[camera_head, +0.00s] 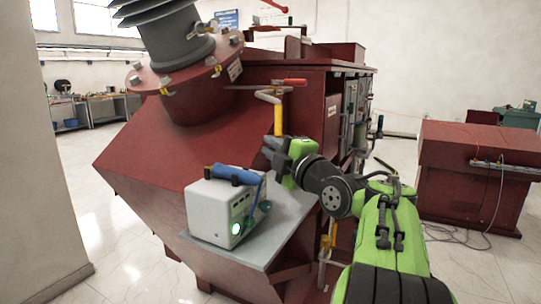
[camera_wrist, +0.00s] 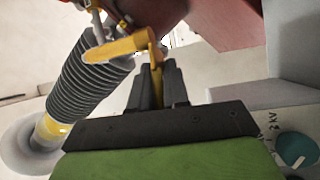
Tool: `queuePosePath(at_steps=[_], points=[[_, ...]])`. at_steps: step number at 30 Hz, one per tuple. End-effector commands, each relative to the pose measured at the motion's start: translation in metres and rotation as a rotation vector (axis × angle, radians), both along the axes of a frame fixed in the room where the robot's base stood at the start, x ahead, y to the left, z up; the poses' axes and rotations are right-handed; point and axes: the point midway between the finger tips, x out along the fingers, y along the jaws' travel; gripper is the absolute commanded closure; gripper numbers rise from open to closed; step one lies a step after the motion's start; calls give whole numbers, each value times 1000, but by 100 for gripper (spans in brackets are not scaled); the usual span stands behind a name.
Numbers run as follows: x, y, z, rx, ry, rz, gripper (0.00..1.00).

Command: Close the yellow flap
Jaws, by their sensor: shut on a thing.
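The yellow flap (camera_head: 278,121) is a narrow yellow lever standing roughly upright in front of the red transformer body in the head view. In the wrist view the flap (camera_wrist: 122,46) shows as a yellow bar that bends down between my fingers. My gripper (camera_head: 277,145) is at the flap's lower end in the head view. In the wrist view my gripper (camera_wrist: 158,85) has its dark fingers closed on the flap's end. The part between the fingers is mostly hidden.
A white box (camera_head: 225,208) with a blue-handled tool (camera_head: 235,175) on it stands on a grey shelf (camera_head: 285,225) just below my gripper. A red-handled valve (camera_head: 290,82) is above the flap. The grey ribbed bushing (camera_head: 175,40) rises at the upper left.

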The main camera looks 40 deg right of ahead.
Motion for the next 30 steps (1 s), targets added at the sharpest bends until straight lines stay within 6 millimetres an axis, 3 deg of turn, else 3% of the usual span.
queuePosePath(at_steps=[18,30], points=[[-6,-20,6,6,-5,544,100],[-5,-24,4,3,-3,712,100]])
